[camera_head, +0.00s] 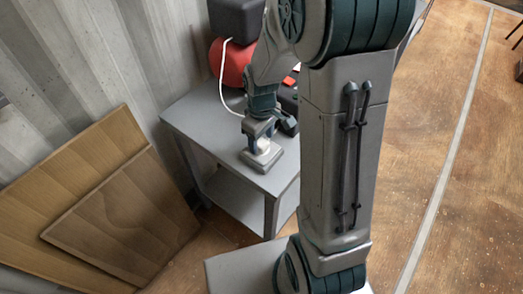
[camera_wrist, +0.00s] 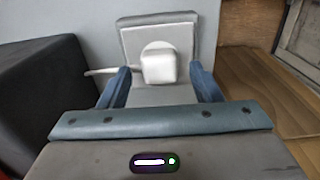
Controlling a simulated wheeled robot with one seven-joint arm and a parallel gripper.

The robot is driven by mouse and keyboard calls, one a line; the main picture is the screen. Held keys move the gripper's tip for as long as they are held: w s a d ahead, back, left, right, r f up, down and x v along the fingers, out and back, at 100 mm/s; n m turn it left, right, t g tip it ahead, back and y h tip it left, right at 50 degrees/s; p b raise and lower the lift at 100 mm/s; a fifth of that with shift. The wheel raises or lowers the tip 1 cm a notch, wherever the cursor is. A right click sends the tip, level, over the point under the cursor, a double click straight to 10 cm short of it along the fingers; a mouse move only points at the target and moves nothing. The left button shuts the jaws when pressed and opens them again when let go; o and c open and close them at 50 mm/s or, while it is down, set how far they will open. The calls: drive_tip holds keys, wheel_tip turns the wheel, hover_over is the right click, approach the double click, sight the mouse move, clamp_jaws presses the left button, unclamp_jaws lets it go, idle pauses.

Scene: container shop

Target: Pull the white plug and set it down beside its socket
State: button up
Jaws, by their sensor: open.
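The white plug (camera_wrist: 158,67) sits in its socket, a grey block (camera_wrist: 130,33) with a round white face, in the wrist view. A white cord runs from the plug to the left. My gripper (camera_wrist: 164,84) is open, with one blue finger on each side in front of the plug. I cannot tell whether either finger touches it. In the head view my gripper (camera_head: 258,138) is low over the socket (camera_head: 263,161) on the grey table, and the plug is mostly hidden by it.
The grey table (camera_head: 190,112) holds a red rounded object (camera_head: 232,62) and a dark box (camera_head: 237,18) at the back, with the white cord (camera_head: 222,75) hanging beside them. Wooden panels (camera_head: 125,215) lean against the corrugated wall at left. The table's front left top is clear.

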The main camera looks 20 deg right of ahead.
sight(262, 143)
wheel_tip(262, 143, down, 2)
drive_tip(key=shift+b, duration=0.4)
idle(0.9)
clamp_jaws()
drive_tip(key=shift+r+p, duration=2.3)
drive_tip(key=shift+r, duration=0.8)
